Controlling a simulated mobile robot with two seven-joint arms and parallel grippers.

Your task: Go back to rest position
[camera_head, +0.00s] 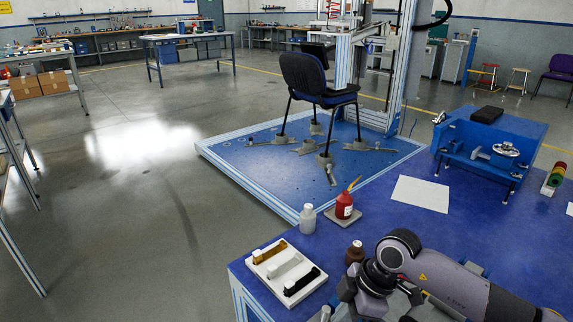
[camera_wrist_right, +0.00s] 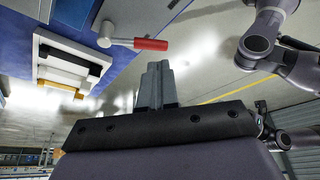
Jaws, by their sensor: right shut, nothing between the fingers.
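My right arm (camera_head: 445,278) reaches in from the lower right of the head view, over the blue table (camera_head: 480,250). Its wrist is near the table's front edge, and its fingertips are hard to make out there. In the right wrist view my right gripper (camera_wrist_right: 157,72) is shut, with its two grey fingers together and nothing between them. A hammer with a red handle (camera_wrist_right: 150,44) shows beyond the fingertips, apart from them. Grey arm links (camera_wrist_right: 265,30) of mine show at the upper right of that view.
A white tray (camera_head: 272,265) with brown, white and black pieces lies by the table's left corner. A white bottle (camera_head: 308,220), a red bottle (camera_head: 344,206) and a brown bottle (camera_head: 355,253) stand near my right arm. A blue fixture (camera_head: 515,138) stands behind.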

